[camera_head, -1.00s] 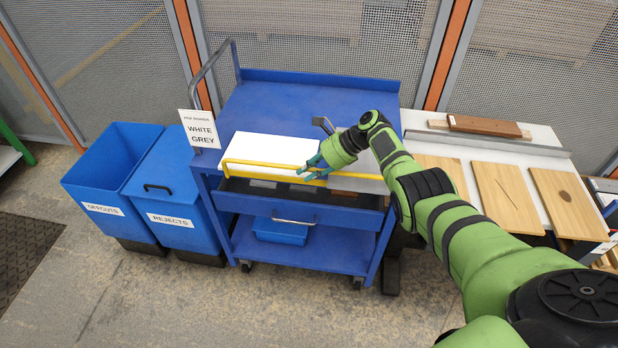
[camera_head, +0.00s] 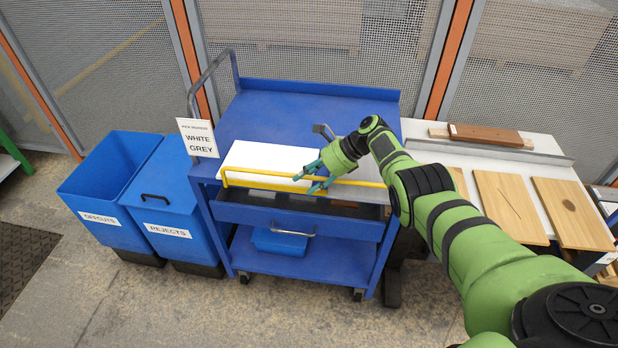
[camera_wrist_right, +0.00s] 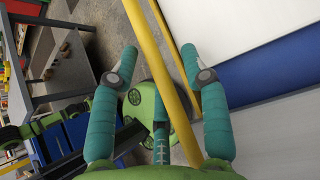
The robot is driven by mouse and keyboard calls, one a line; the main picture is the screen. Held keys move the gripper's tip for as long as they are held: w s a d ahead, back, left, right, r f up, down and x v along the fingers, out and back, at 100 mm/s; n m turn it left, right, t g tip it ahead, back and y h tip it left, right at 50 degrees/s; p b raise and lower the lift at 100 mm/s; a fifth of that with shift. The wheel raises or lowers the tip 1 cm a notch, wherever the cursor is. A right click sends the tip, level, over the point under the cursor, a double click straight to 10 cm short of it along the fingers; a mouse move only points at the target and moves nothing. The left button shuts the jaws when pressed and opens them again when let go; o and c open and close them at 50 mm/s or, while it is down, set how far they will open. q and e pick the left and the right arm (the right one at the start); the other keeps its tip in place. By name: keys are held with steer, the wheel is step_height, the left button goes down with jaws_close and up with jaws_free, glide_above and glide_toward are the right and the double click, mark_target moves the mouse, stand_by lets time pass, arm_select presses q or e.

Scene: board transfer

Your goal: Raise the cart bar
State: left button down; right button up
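The yellow cart bar (camera_head: 262,175) runs along the front edge of the blue cart (camera_head: 275,115), in front of a white board (camera_head: 268,156). My right gripper (camera_head: 304,182) is at the bar, right of its middle. In the right wrist view the bar (camera_wrist_right: 160,75) passes between the open fingers (camera_wrist_right: 158,54), with a visible gap to each. It does not look clamped. My left gripper is not in view.
A "WHITE GREY" sign (camera_head: 198,138) stands at the cart's left corner. Blue OFFCUTS (camera_head: 98,190) and REJECTS (camera_head: 165,205) bins stand to the left. A table with wooden boards (camera_head: 508,205) is at the right. A drawer (camera_head: 270,217) lies below the bar.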

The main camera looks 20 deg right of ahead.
steer(key=shift+d+r, duration=0.1)
steer(key=v, duration=1.2)
stand_by(0.4)
